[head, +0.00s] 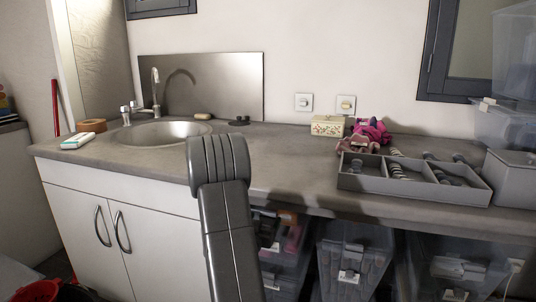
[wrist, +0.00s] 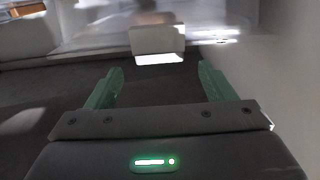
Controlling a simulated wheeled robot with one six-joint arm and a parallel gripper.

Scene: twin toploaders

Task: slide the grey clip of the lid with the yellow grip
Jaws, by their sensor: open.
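My gripper (wrist: 158,80) shows in the wrist view with its two green fingers apart and nothing between them. A pale blocky piece (wrist: 157,40) with a bright lower edge is ahead of the fingers, apart from them; I cannot tell what it is. I cannot make out a lid with a yellow grip or a grey clip in either view. In the head view my arm rises in front of the counter, and the gripper's fingers are not visible there.
The grey counter (head: 285,165) holds a sink (head: 165,132), a grey divided tray (head: 410,188) and a small patterned box (head: 328,126). Clear bins with pale front pieces, one being a middle bin (head: 352,250), stand under the counter. Clear boxes (head: 508,125) are stacked at right.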

